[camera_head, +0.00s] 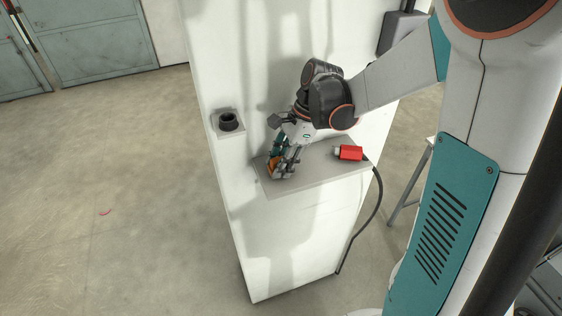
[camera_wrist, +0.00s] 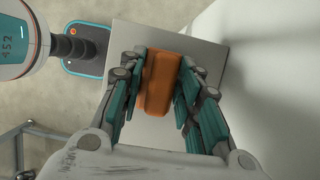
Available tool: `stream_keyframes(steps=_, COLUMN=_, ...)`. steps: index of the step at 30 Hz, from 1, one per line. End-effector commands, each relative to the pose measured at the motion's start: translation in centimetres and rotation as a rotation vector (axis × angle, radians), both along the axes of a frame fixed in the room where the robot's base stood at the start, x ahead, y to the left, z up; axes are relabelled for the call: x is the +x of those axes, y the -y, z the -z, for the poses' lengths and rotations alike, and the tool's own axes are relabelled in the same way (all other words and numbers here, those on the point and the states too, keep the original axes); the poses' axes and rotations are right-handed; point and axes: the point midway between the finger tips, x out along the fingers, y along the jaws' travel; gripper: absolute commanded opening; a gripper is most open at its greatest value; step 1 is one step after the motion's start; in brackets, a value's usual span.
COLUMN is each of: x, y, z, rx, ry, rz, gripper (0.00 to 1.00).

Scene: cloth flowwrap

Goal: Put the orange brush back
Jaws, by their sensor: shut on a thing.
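The orange brush (camera_wrist: 157,84) is a plain orange block in the wrist view. It lies between the two fingers of my gripper (camera_wrist: 158,90), which are shut on its sides. In the head view my gripper (camera_head: 283,172) is low over the left part of a grey shelf (camera_head: 310,178) on the white panel. Only a small orange part of the brush (camera_head: 273,165) shows there, the rest hidden by my fingers. I cannot tell whether the brush touches the shelf. Its bristles are not visible.
A red block with a pale end (camera_head: 350,152) lies on the shelf's right, near a black cable (camera_head: 375,215). A black round cup-like holder (camera_head: 229,121) sits on a small ledge at the panel's left.

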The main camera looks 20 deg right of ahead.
Motion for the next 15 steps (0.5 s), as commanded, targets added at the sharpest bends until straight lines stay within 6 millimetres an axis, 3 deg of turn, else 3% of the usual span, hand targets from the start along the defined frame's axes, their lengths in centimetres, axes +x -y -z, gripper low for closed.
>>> stream_keyframes(steps=1, x=0.00, y=0.00, z=0.29, rx=0.000, ry=0.000, rz=0.000, gripper=0.09)
stream_keyframes(steps=2, x=0.00, y=0.00, z=0.18, rx=0.000, ry=0.000, rz=0.000, gripper=0.38)
stream_keyframes(steps=4, x=0.00, y=0.00, z=0.13, rx=0.000, ry=0.000, rz=0.000, gripper=0.51)
stream_keyframes(steps=15, x=0.01, y=0.00, z=-0.04, rx=0.000, ry=0.000, rz=0.000, gripper=0.51)
